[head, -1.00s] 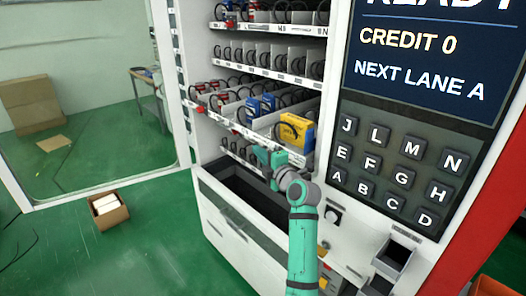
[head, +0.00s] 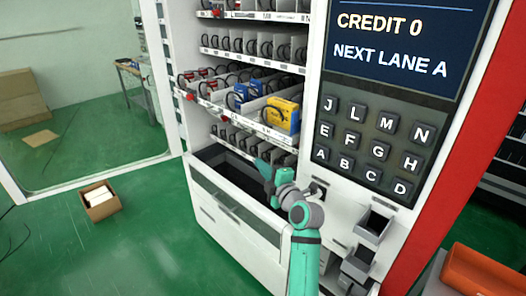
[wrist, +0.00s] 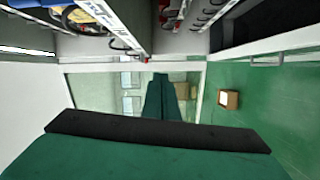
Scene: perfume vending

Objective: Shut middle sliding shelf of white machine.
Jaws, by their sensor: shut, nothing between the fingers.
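The white vending machine (head: 240,222) stands ahead with its front open. Its middle sliding shelf (head: 240,121) carries red, blue and yellow boxes in wire coils and sticks out past the shelves above it. The yellow box (head: 281,115) sits at its right end. My teal gripper (head: 262,168) is shut and empty, below and in front of the shelf's right part, near the dark opening of the bin. In the wrist view my closed fingers (wrist: 163,97) point past the shelf's front rail (wrist: 112,22), which runs across the upper left. I see no contact with the shelf.
The keypad panel (head: 370,145) and small grey trays (head: 372,228) are right of my arm. A lower shelf (head: 245,142) lies under the extended one. The open glass door (head: 85,100) swings out at left. A cardboard box (head: 98,201) sits on the green floor.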

